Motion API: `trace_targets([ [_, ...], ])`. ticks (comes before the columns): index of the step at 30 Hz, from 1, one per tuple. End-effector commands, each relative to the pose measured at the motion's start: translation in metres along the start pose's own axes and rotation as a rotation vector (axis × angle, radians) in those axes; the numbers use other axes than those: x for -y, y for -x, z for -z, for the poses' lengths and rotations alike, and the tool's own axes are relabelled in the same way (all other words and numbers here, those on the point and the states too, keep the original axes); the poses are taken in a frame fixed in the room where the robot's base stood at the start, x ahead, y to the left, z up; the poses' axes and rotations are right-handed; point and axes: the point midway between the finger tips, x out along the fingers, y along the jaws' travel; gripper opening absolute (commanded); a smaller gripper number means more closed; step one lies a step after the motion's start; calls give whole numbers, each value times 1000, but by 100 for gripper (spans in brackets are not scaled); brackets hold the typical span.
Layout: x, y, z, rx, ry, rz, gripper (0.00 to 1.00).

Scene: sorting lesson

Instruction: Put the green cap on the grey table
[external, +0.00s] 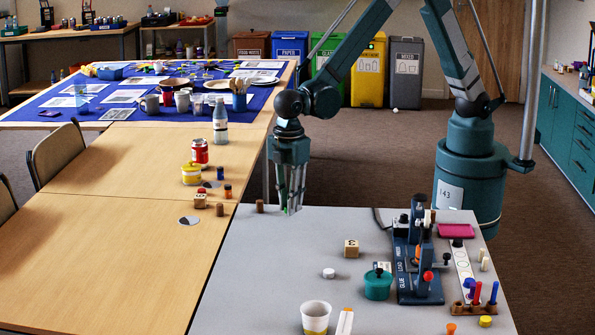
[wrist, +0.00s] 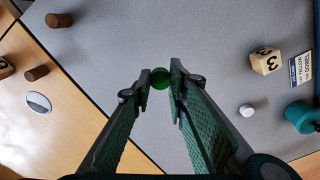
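The green cap (wrist: 160,79) shows as a small round green thing between my fingertips in the wrist view. My gripper (wrist: 159,76) points down, with a finger against each side of the cap, and looks shut on it. In the external view my gripper (external: 291,208) is at the far edge of the grey table (external: 260,285), and only a sliver of green shows at its tips. The grey surface lies behind the cap in the wrist view. I cannot tell whether the cap touches the table or hangs just above it.
A wooden cube (external: 351,249), white disc (external: 328,273), teal pot (external: 378,285), paper cup (external: 316,317) and blue press (external: 418,270) stand on the grey table. A brown cylinder (external: 260,206) stands near its far left corner. The left middle of the grey table is clear.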

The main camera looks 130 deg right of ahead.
Motion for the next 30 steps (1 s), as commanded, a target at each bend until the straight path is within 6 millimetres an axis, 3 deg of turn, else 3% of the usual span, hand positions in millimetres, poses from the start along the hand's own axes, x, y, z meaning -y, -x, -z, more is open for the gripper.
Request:
trace_targets([
  [1, 16, 0, 2, 0, -25, 0, 14],
  [6, 56, -2, 7, 0, -127, 0, 14],
  [12, 85, -2, 8, 0, -204, 0, 14],
  [30, 94, -3, 9, 0, -231, 0, 14],
])
